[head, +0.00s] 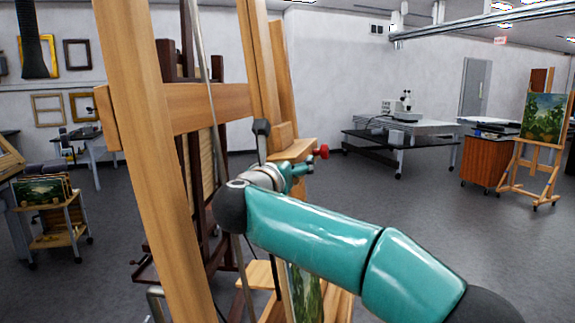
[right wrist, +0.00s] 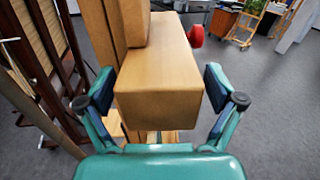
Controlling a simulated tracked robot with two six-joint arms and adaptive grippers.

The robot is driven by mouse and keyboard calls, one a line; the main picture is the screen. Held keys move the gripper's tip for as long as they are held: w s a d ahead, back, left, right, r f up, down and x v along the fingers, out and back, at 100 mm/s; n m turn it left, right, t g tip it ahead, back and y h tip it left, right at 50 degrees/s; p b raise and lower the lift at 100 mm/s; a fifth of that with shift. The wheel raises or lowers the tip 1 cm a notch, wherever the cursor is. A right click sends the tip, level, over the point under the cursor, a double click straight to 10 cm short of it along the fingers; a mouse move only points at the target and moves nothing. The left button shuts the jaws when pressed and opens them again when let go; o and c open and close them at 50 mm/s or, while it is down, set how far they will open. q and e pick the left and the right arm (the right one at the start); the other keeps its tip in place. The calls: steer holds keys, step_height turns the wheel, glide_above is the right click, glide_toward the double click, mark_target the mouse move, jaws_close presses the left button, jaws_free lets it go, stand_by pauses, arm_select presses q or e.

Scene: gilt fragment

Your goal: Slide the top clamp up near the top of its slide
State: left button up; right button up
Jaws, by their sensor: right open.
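The top clamp (head: 297,150) is a pale wooden block on the upright of the big wooden easel (head: 140,130), with a red knob (head: 321,151) on its right side. The right wrist view shows the clamp block (right wrist: 160,105) close up, with the knob (right wrist: 195,36) behind it. My right gripper (head: 282,158) is at the clamp. In the right wrist view its open fingers (right wrist: 158,88) stand either side of the block, with visible gaps. My left gripper is not in view.
The easel's front post and crossbar (head: 210,107) stand close to my right arm. A dark wooden easel (head: 190,150) is behind. A green painting (head: 306,292) shows low down, partly hidden by my arm. Open grey floor (head: 400,200) lies to the right.

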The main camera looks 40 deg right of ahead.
steer(key=v, duration=1.2)
steer(key=shift+f, duration=0.1)
